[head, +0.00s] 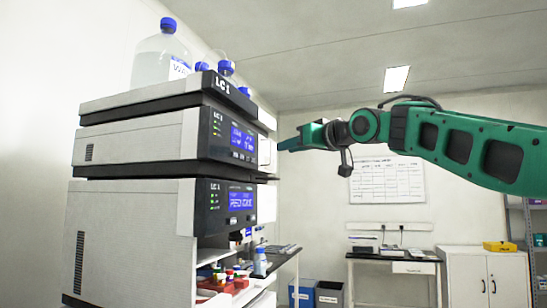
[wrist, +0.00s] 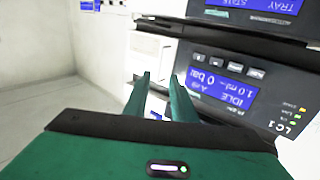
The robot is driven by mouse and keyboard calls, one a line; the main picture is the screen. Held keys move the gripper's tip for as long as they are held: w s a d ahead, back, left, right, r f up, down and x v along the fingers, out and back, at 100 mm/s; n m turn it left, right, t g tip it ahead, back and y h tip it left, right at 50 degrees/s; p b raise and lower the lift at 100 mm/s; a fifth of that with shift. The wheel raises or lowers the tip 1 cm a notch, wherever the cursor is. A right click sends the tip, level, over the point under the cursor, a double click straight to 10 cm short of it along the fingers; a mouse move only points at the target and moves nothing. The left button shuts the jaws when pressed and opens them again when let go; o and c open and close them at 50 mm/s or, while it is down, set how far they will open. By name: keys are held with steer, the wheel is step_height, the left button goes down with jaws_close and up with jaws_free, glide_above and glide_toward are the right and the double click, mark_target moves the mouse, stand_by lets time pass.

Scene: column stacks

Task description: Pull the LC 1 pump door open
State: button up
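The LC 1 pump (head: 230,138) is the upper display module of the stack, below the top tray marked LC 1. The wrist view shows its lit IDLE display (wrist: 222,88) upside down. The pump door seems to be the white panel (head: 266,153) beside the display; it also shows in the wrist view (wrist: 150,48). It looks closed, but its edge and handle are hard to make out. My gripper (head: 284,145) is level with this panel, pointing at it. In the wrist view its two green fingers (wrist: 159,78) are apart, with nothing clearly held between them. Contact cannot be told.
A lower module (head: 228,200) with its own display stands under the pump. Bottles (head: 162,58) stand on the top tray. Small vials and bottles (head: 260,262) lie below on the bench. A desk (head: 395,258) and a white cabinet (head: 485,275) stand at the back.

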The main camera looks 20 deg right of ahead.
steer(key=x, duration=0.8)
steer(key=shift+f, duration=0.1)
steer(key=shift+c, duration=0.4)
jaws_close()
steer(key=shift+d, duration=0.15)
stand_by(0.7)
